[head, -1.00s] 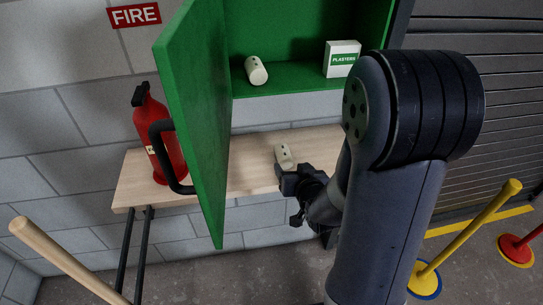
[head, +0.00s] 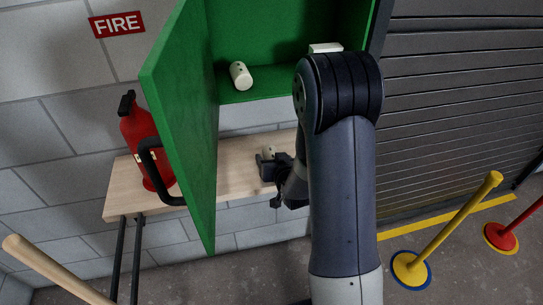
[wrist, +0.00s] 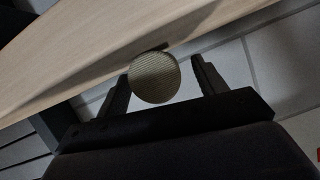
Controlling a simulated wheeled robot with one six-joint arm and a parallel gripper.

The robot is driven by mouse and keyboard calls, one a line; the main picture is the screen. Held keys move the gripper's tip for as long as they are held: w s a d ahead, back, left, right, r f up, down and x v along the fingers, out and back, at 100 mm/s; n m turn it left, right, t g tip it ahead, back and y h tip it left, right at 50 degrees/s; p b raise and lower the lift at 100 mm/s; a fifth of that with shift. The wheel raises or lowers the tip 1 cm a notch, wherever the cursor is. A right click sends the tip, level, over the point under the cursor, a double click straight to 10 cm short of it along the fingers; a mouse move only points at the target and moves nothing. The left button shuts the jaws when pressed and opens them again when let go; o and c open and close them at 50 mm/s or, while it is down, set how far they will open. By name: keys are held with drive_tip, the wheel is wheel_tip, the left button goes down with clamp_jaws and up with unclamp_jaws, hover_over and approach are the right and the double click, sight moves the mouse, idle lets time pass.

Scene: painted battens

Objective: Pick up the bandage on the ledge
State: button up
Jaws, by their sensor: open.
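The bandage (head: 268,150) is a small cream roll on the pale wooden ledge (head: 240,178), below the green cabinet. In the head view my gripper (head: 268,164) is right at it and hides most of it. In the wrist view the bandage (wrist: 155,78) shows its round, ribbed end between the two dark fingers of my gripper (wrist: 163,70). The fingers are apart, with a gap visible on the right side. The left finger is very close to the bandage; I cannot tell if they touch.
The open green door (head: 185,120) hangs left of my gripper. A red extinguisher (head: 140,140) stands on the ledge's left. Posts (head: 450,225) stand right.

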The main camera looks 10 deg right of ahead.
drive_tip(key=c, duration=1)
drive_tip(key=shift+c, duration=0.3)
drive_tip(key=shift+r, duration=0.1)
